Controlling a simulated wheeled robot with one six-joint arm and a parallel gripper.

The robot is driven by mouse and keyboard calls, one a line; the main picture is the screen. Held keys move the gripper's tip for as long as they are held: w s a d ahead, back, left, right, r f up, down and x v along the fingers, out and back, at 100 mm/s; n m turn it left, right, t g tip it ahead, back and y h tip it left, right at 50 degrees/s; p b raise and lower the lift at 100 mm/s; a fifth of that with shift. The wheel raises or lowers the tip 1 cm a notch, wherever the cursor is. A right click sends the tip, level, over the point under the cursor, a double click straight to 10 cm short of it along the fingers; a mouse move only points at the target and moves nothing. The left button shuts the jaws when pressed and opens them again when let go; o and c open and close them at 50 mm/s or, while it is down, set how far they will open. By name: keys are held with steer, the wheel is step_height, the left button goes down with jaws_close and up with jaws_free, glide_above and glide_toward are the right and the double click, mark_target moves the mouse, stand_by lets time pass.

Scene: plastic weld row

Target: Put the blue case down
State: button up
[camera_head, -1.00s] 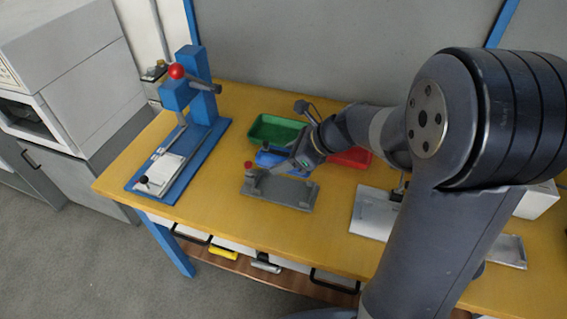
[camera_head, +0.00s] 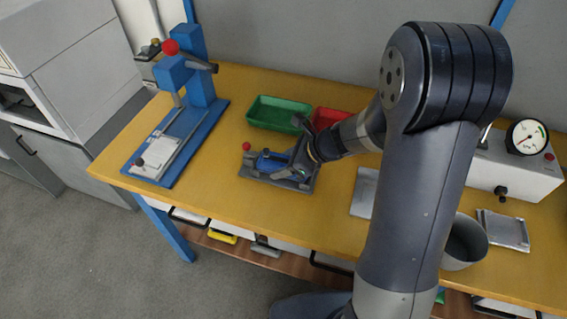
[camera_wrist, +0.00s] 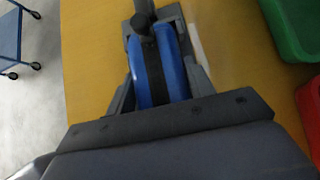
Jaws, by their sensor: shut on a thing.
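The blue case (camera_head: 271,161) is at the grey fixture plate (camera_head: 262,176) on the yellow bench. My gripper (camera_head: 292,165) comes in from the right and is shut on the case. In the wrist view the blue case (camera_wrist: 158,70) shows between my gripper's fingers (camera_wrist: 160,88). A dark clamp arm crosses the top of the case there. I cannot tell whether the case touches the plate or is just above it. A red-knobbed clamp (camera_head: 246,147) is at the plate's left end.
A green bin (camera_head: 277,113) and a red bin (camera_head: 330,119) stand behind the plate. A blue press (camera_head: 180,110) with a red ball handle stands at the left. A gauge box (camera_head: 515,165), a grey cup (camera_head: 464,243) and a metal tray (camera_head: 503,230) are at the right.

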steer(key=shift+f, duration=0.1)
steer(key=shift+f, duration=0.15)
steer(key=o, duration=1)
steer(key=shift+d+r, duration=0.25)
steer(key=shift+r, duration=0.35)
steer(key=p+v, duration=0.1)
steer(key=v, duration=1)
steer(key=shift+s, duration=0.15)
steer(key=shift+d, duration=0.1)
